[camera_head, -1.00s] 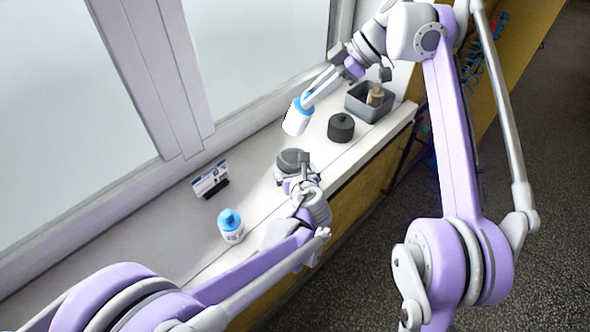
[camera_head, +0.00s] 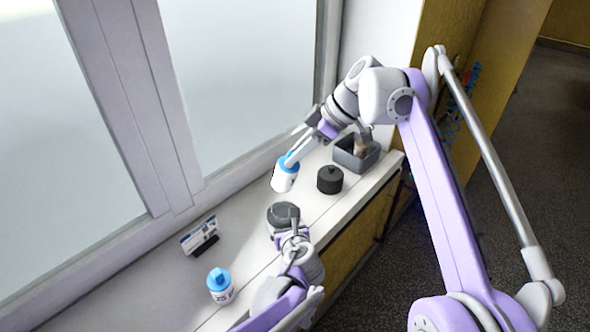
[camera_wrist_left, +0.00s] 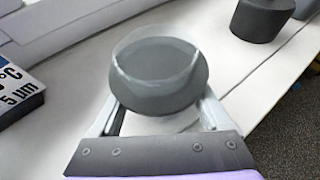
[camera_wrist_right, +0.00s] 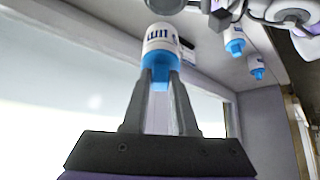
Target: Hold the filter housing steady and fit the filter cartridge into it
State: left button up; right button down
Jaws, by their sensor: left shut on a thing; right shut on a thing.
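The filter housing (camera_head: 284,212) is a dark grey round cup with a clear rim, upright on the white sill. My left gripper (camera_head: 288,229) is shut on it; in the left wrist view the fingers flank the housing (camera_wrist_left: 158,92), and the cup looks empty. The filter cartridge (camera_head: 284,179) is white with a blue end. My right gripper (camera_head: 292,160) is shut on its blue end and holds it above and beyond the housing, apart from it. In the right wrist view the cartridge (camera_wrist_right: 160,42) shows its white body and dark print.
A second white and blue cartridge (camera_head: 221,287) stands at the left on the sill. A small printed sign (camera_head: 199,237) stands behind it. A black knobbed lid (camera_head: 330,180) and a grey bin (camera_head: 372,162) holding a brownish item are to the right. The window lies behind.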

aim_at(284, 185)
pick_arm(q)
jog(key=shift+s, duration=0.1)
pick_arm(e)
jog(key=m+h, duration=0.1)
jog(key=a+m+t, duration=0.1)
jog(key=m, duration=0.1)
jog(key=shift+s+a+r+h, duration=0.15)
jog(key=shift+s+a+h, duration=0.15)
jog(key=shift+h, duration=0.1)
jog(key=m, duration=0.1)
jog(key=m+h, duration=0.1)
jog(key=a+r+m+h, duration=0.1)
jog(key=shift+w+r+m+t, duration=0.1)
jog(key=shift+w+m+t, duration=0.2)
jog(key=shift+t, duration=0.1)
jog(key=shift+f, duration=5.5)
jog(key=c, duration=0.6)
grip_release()
jog(key=shift+r, duration=0.1)
notch_tip(284, 185, up, 7)
jog(key=shift+f, duration=0.1)
